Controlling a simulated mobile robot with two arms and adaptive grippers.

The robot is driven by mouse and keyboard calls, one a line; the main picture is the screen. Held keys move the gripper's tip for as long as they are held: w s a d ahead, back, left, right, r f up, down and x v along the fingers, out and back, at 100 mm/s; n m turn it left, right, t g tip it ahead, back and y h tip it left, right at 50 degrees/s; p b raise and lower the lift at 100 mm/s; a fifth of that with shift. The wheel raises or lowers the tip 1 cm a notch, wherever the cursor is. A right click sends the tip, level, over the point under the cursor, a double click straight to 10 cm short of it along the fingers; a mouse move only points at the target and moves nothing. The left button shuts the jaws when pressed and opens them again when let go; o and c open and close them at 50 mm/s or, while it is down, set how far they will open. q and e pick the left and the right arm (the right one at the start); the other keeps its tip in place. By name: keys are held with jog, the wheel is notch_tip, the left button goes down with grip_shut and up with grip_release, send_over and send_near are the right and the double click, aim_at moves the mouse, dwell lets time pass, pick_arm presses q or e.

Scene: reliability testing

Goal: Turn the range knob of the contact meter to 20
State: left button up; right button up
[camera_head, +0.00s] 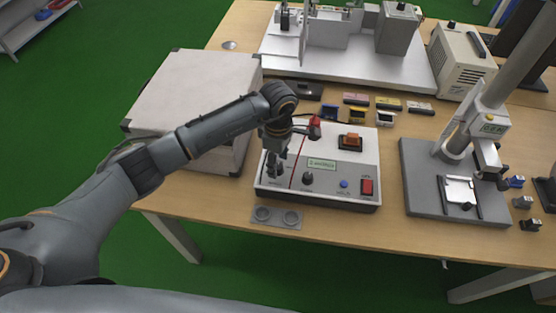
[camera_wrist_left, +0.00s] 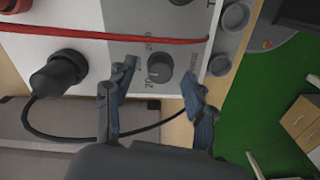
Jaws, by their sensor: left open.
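The contact meter (camera_head: 345,188) is a white box with a green display, a red switch and knobs, on the table. My left gripper (camera_head: 275,170) points down over the left part of its panel. In the left wrist view, my left gripper (camera_wrist_left: 160,72) is open, with its fingertips on either side of a dark round knob (camera_wrist_left: 159,69) that has printed marks around it. I cannot tell whether the fingers touch it, or read its setting. In the head view the gripper hides this knob. Another dark knob (camera_head: 308,178) sits right of the red line.
A black plug (camera_wrist_left: 55,75) with a cable stands beside the knob, and a red cable (camera_wrist_left: 110,37) crosses the panel. A large pale box (camera_head: 190,100) stands left, a press stand (camera_head: 455,185) right.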

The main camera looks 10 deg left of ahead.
pick_arm(q)
jog(key=shift+f, duration=0.55)
grip_shut()
